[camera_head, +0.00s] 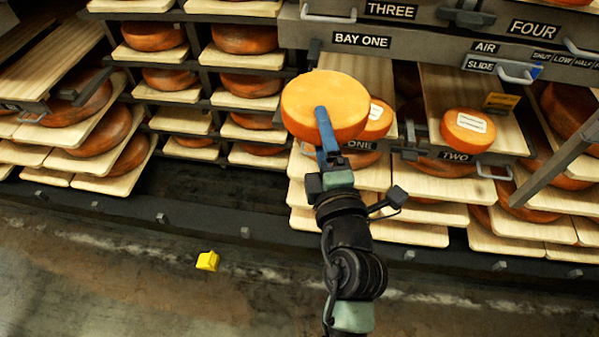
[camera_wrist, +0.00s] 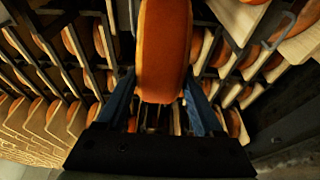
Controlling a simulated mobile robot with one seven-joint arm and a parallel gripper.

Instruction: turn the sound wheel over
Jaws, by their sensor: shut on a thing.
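My gripper (camera_head: 326,135) is shut on an orange cheese wheel (camera_head: 322,98), with one blue finger across its near face. The wheel is held up in front of the bay one shelf, its pale orange flat face tilted up toward the head camera. In the wrist view the wheel (camera_wrist: 164,50) stands edge-on between the two blue fingers (camera_wrist: 160,105). Its far side is out of sight. A smaller wheel with a white label (camera_head: 376,120) sits just behind it on the bay one board, partly hidden. Another labelled wheel (camera_head: 468,129) lies on the board marked TWO.
Racks of wooden boards with darker wheels (camera_head: 245,38) stand at the left. A grey beam with BAY ONE and AIR SLIDE signs (camera_head: 400,45) crosses above the bays. A yellow object (camera_head: 207,261) lies on the floor, which is otherwise largely clear.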

